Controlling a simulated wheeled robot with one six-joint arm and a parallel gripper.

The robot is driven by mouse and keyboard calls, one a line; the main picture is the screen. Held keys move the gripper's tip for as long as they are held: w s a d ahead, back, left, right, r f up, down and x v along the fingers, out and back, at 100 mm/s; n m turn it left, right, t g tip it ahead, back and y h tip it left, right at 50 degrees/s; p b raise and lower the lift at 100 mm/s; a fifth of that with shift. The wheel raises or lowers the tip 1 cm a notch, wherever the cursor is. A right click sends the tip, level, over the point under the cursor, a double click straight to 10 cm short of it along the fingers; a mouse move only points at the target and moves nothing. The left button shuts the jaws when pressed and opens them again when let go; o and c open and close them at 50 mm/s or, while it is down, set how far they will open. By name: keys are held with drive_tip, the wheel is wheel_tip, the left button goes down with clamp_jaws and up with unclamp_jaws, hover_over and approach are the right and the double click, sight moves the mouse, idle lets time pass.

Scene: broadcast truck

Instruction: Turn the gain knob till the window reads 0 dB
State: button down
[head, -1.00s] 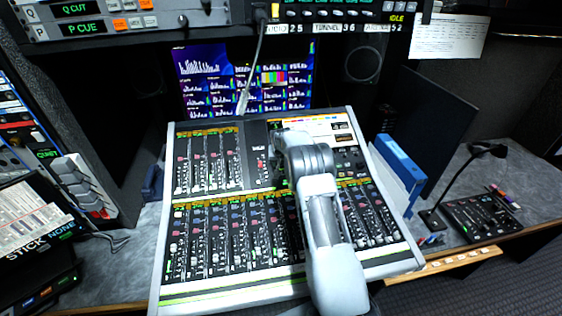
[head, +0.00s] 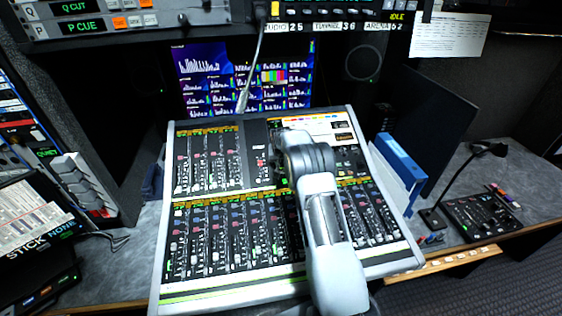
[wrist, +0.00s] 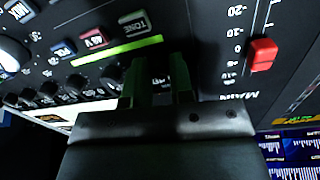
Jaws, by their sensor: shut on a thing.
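The mixing console (head: 168,262) lies in the middle of the head view, with my arm reaching over it. In the wrist view my gripper (wrist: 158,78) points down at the panel, its two dark fingers close together at the end of a row of black knobs (wrist: 110,76). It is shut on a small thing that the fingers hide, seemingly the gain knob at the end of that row. A small pale marking shows beside the right finger, too covered to read. I cannot make out the gain window's reading in either view.
A red fader cap (wrist: 262,55) on the MAIN scale stands right of the fingers. A lit green strip (wrist: 118,50) and several small buttons lie to their left. A blue binder (head: 400,160) and a gooseneck microphone (head: 455,180) stand right of the console.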

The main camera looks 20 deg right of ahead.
drive_tip(key=shift+f, duration=0.1)
drive_tip(key=shift+f+n+b, duration=0.1)
drive_tip(key=shift+n+b, duration=1)
drive_tip(key=shift+b, duration=0.05)
drive_tip(key=n+b, duration=0.2)
drive_tip(key=shift+n, duration=0.3)
drive_tip(key=n+b, duration=0.1)
drive_tip(key=n, duration=0.2)
drive_tip(key=shift+n+t+b, duration=0.3)
drive_tip(key=shift+r+n+b, duration=0.2)
drive_tip(key=shift+n+b, duration=0.3)
drive_tip(key=shift+n, duration=1.1)
drive_tip(key=c, duration=1)
unclamp_jaws()
